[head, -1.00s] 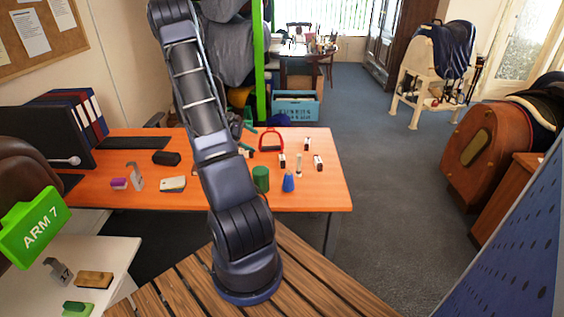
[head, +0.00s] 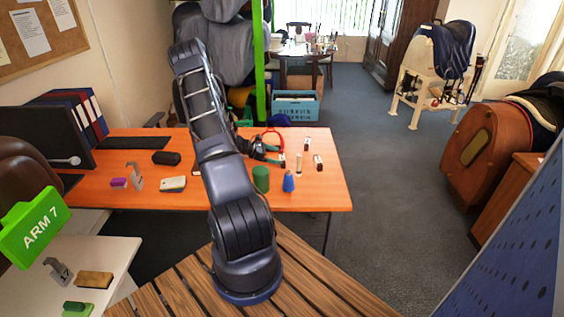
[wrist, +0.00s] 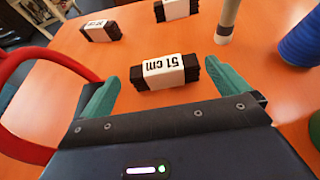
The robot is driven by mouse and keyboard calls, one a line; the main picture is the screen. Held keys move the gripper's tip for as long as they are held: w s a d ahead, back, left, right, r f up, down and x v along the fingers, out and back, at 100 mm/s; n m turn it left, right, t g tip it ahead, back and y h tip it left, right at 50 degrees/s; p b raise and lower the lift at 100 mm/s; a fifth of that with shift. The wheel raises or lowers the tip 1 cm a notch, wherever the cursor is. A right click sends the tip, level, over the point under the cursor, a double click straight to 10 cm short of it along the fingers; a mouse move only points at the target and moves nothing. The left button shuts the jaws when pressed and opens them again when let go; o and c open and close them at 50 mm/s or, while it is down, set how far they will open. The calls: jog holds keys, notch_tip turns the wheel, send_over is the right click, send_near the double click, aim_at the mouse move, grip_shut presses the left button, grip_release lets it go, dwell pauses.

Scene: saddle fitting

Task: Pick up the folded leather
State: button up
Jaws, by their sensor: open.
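Three small black folded leathers with white paper bands lie on the orange table (head: 330,190). The nearest (wrist: 165,73), its band reading "51 cm", lies ahead of my gripper in the wrist view; in the head view it is just right of the gripper (head: 282,160). A second (wrist: 98,31) lies beyond to the left, and a third (wrist: 176,9) lies farther back. My gripper (wrist: 163,76) is open and empty. Its green fingertips appear on either side of the nearest leather. I cannot tell their height over the table.
A red stirrup-like loop (wrist: 20,105) is close on my gripper's left. A pale upright peg (wrist: 227,20) and a blue ribbed cone (wrist: 302,42) stand to the right. A green cylinder (head: 261,179) stands nearer my arm. The table's right front corner is clear.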

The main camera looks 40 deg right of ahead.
aim_at(284, 158)
jog(key=shift+x, duration=3.4)
jog(key=shift+a, duration=0.15)
jog(key=c, duration=0.8)
